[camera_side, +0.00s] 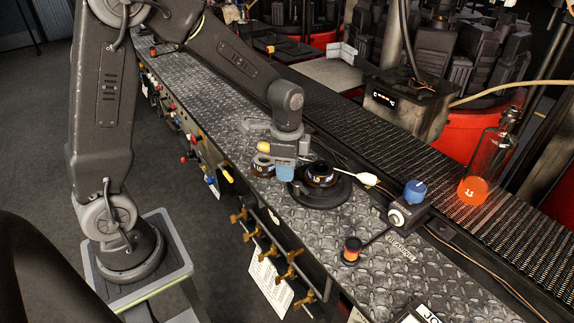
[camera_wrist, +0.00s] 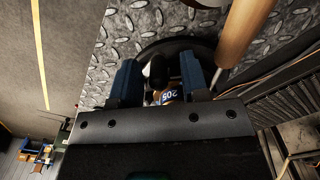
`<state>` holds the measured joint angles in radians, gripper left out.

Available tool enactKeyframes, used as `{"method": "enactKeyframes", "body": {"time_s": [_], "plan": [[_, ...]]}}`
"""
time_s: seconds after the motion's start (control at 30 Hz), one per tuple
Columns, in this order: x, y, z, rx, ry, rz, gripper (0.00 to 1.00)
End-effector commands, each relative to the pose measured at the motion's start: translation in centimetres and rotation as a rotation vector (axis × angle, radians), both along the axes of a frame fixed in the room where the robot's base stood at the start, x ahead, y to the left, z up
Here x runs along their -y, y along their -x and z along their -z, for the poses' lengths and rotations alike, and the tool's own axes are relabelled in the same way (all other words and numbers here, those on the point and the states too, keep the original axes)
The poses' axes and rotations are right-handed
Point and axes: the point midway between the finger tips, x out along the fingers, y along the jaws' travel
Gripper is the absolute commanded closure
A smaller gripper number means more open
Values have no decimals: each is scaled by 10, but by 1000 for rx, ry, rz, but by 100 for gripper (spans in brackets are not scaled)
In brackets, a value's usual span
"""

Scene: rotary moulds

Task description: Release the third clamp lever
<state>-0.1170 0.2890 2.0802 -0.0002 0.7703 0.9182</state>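My gripper (camera_side: 286,170) points down beside a round mould on the bench in the side view. In the wrist view its two blue fingers (camera_wrist: 159,78) stand apart. A dark rounded knob (camera_wrist: 157,70) shows between them, with gaps to both sides, and I cannot tell whether it is a clamp lever. The mould has a black round base (camera_side: 322,201) and a dark numbered cylinder (camera_side: 320,176). A lever with a white tip (camera_side: 369,179) sticks out to its right. A part with a number label (camera_wrist: 168,96) is partly hidden behind my gripper. Which lever is the third is not clear.
A small dark cylinder (camera_side: 262,166) stands left of my gripper. Several brass handles (camera_side: 268,251) line the bench front.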

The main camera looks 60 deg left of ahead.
Motion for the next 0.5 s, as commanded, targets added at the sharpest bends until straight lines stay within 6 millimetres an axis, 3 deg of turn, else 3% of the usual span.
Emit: {"method": "enactKeyframes", "body": {"time_s": [0.3, 0.5], "plan": [[0, 0, -3, 0, 0, -1, 57], [0, 0, -31, 5, -1, -1, 57]]}}
